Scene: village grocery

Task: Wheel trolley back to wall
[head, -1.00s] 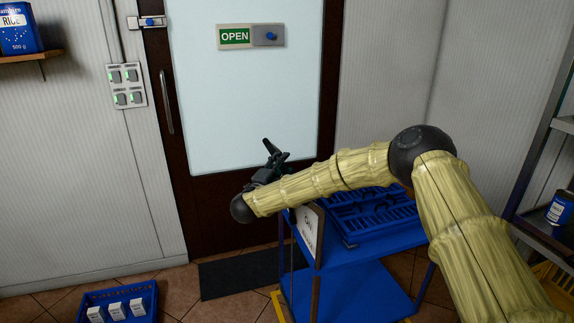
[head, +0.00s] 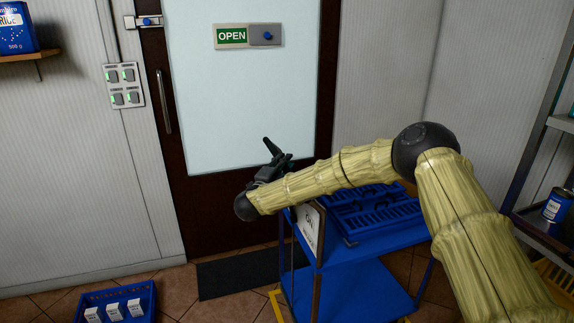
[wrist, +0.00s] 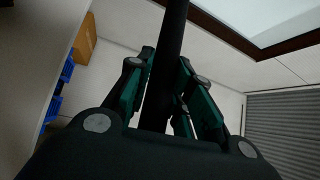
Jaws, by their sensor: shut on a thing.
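The blue trolley (head: 362,284) stands in front of the door, with a flat top shelf, a lower shelf and dark uprights. A white sign is fixed to its near left end. My gripper (head: 275,158) is at the trolley's left end, above the sign. In the wrist view my gripper (wrist: 168,85) has its green-sided fingers on both sides of a dark bar (wrist: 170,40), shut on it. The bar looks like the trolley handle; in the head view my arm hides where it meets the trolley. The trolley's wheels are not clearly seen.
A blue crate (head: 372,208) rides on the trolley. The door (head: 250,110) with a dark mat (head: 237,275) is behind. A blue box (head: 150,299) with white packets sits on the floor at left. Shelving (head: 545,190) stands at right. Yellow floor marking (head: 277,305) shows beside the trolley.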

